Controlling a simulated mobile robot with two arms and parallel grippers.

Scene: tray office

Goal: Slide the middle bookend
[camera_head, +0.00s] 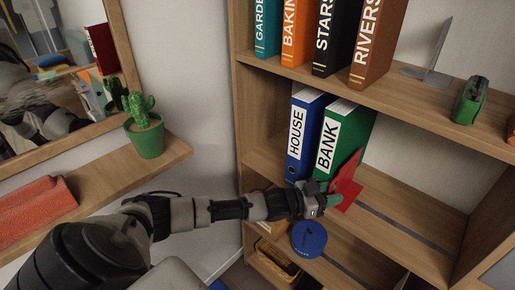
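The middle bookend (348,182) is red and stands on the middle shelf, just right of the green BANK binder (341,140). The blue HOUSE binder (305,135) stands left of BANK. My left gripper (329,201) reaches in from the left, in front of the binders, with its green-tipped end at the lower part of the red bookend. It seems to touch or nearly touch the bookend; whether the fingers are open or shut is too small to tell. My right gripper is out of view.
A dark rail (405,229) runs along the middle shelf to the right, where the shelf is bare. A grey bookend (430,62) and a green object (470,101) stand on the upper shelf. A blue round object (309,239) is below my gripper. A potted cactus (146,132) stands left.

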